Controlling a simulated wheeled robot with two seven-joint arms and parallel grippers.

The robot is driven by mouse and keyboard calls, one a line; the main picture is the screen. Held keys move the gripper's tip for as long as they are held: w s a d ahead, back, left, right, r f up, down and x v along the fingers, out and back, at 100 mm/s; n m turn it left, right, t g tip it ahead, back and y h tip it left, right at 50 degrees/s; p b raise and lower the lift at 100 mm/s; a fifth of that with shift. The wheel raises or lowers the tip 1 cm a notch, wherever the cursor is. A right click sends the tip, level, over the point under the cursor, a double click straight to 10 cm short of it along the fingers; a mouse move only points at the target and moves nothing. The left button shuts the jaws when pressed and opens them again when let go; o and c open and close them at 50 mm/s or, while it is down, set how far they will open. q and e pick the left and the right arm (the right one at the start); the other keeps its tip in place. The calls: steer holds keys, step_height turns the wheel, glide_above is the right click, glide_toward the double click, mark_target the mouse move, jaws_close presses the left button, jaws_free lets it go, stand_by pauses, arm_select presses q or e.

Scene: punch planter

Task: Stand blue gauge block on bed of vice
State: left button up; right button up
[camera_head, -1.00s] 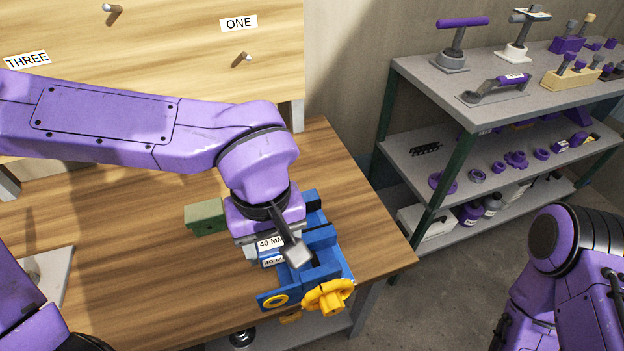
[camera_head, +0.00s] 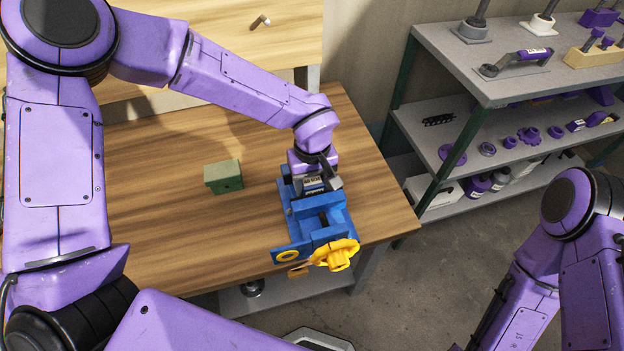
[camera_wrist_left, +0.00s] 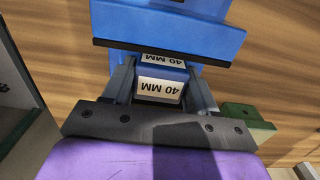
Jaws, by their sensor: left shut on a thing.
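The blue gauge block, with white 40 MM labels (camera_head: 313,182), is between the fingers of my left gripper (camera_head: 317,187). In the left wrist view the block (camera_wrist_left: 163,78) shows two labelled faces, and the left gripper (camera_wrist_left: 162,92) is shut on it, with a finger on each side. The blue vice (camera_head: 322,203) stands near the table's right edge, with a yellow handwheel at its front. The gripper is at the vice's rear part. In the wrist view a dark-edged blue vice part (camera_wrist_left: 170,30) lies just beyond the block. Whether the block touches the bed is hidden. My right gripper is out of view.
A green block (camera_head: 223,177) sits on the wooden table (camera_head: 190,240) left of the vice. A grey shelf rack (camera_head: 455,75) with purple parts stands at the right, beyond a floor gap.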

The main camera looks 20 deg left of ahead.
mark_target(312, 181)
arm_select(q)
steer(key=shift+w+f, duration=0.2)
steer(key=shift+f, duration=0.2)
steer(key=shift+s+f, duration=0.1)
steer(key=shift+s, duration=0.1)
steer(key=o, duration=1.2)
steer(key=shift+w, duration=0.1)
step_height(312, 181, up, 12)
steer(key=b, duration=0.1)
steer(key=shift+r, duration=0.2)
